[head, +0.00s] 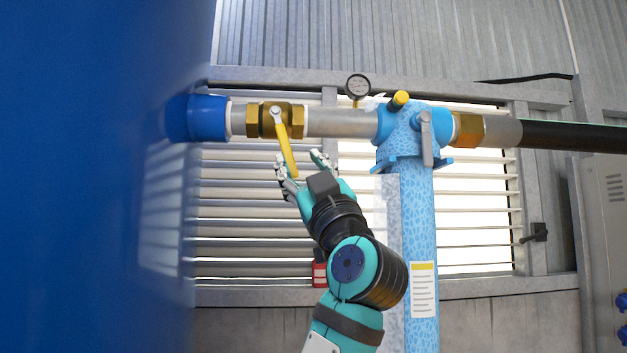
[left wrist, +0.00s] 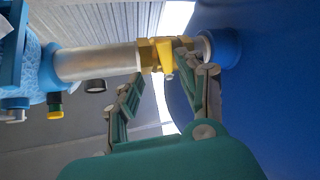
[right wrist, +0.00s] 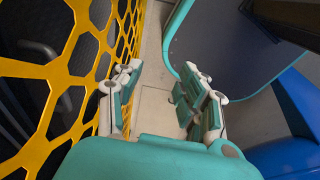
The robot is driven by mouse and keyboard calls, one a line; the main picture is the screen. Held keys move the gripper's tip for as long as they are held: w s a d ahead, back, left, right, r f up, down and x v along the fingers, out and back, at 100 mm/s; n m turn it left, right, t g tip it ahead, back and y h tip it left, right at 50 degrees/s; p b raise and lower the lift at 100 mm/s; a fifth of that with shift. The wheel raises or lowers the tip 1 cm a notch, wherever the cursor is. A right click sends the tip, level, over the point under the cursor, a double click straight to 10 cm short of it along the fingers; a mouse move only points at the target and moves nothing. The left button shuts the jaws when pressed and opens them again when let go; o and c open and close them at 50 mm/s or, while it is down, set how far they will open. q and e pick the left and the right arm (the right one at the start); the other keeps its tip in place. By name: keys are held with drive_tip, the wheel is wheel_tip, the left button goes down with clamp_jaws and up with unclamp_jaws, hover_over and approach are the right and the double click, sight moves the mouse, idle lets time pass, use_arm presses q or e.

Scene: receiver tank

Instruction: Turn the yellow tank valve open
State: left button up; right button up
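The yellow valve handle (head: 287,150) hangs down and slightly to the right from a brass valve body (head: 257,120) on the pipe beside the blue tank (head: 90,180). My left gripper (head: 302,160) is just below the valve, fingers up and apart, with the handle's lower end appearing between them. In the left wrist view the handle (left wrist: 165,58) points toward the camera, between the open fingers (left wrist: 168,88) in the picture; no contact is clear. My right gripper (right wrist: 160,78) shows only in its own wrist view, open and empty.
A blue fitting (head: 410,125) with a grey lever (head: 427,138) and a gauge (head: 358,88) stand right of the valve. A yellow mesh guard (right wrist: 60,75) is close to the left of my right gripper. Louvred shutters (head: 240,220) lie behind.

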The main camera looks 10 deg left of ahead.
sight(286, 152)
use_arm(q)
drive_tip(key=v, duration=0.6)
drive_tip(key=shift+s+d, duration=0.15)
drive_tip(key=shift+s, duration=0.1)
drive_tip(key=w+d+r+m+g+h, duration=0.15)
drive_tip(key=r+m+h, duration=0.3)
drive_tip(key=m, duration=0.75)
drive_tip(key=w+d+r+m+h, duration=0.1)
drive_tip(key=w+r+m+h, duration=0.3)
drive_tip(key=m, duration=0.8)
drive_tip(key=s+a+r+m+g+h+p, duration=0.1)
drive_tip(key=s+a+r+m+g+h, duration=0.15)
drive_tip(key=s+m, duration=0.6)
drive_tip(key=s+a+r+m+g+h, duration=0.2)
drive_tip(key=s+a+r+m+g, duration=0.3)
drive_tip(key=m, duration=0.6)
drive_tip(key=shift+t, duration=0.7)
drive_tip(key=p+x, duration=0.2)
drive_tip(key=x, duration=0.4)
drive_tip(key=d+f+p+x, duration=0.1)
drive_tip(key=x, duration=0.4)
drive_tip(key=f+p+x, duration=0.1)
drive_tip(key=p+x, duration=0.1)
drive_tip(key=x, duration=0.4)
drive_tip(key=shift+d+f+p, duration=0.2)
drive_tip(key=shift+f+p, duration=0.1)
drive_tip(key=shift+f, duration=0.05)
drive_tip(key=shift+s, duration=0.1)
